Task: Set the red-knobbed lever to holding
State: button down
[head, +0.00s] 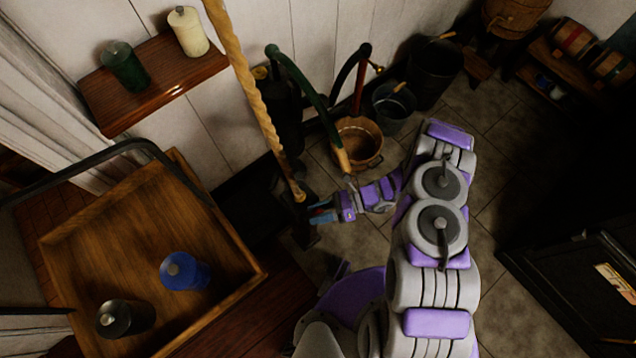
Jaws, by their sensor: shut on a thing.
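My gripper (318,213) is low at the middle of the head view, reaching left from my arm. Its bluish fingers are closed at a dark upright lever (301,222), just below the lower end of a twisted rope-like pole. The lever stands on a small dark base near the floor. The red knob cannot be made out; the fingers and the pole's end crowd that spot. No marking for the holding position is readable, and the lever's exact angle cannot be told.
The rope-like pole (252,85) slants down to the gripper. A green curved pipe (303,80) and a wooden bucket (372,135) are just behind. A wooden tray table (215,245) with blue and black canisters is left. Floor tiles (505,130) are clear to the right.

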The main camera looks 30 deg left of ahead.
jog(key=shift+w+f, duration=0.15)
jog(key=c, duration=0.8)
grip_release()
jog(key=shift+o, duration=1)
jog(key=p+v, duration=0.3)
jog(key=v, duration=1.4)
jog(key=shift+d, duration=0.25)
jog(key=shift+w, duration=0.1)
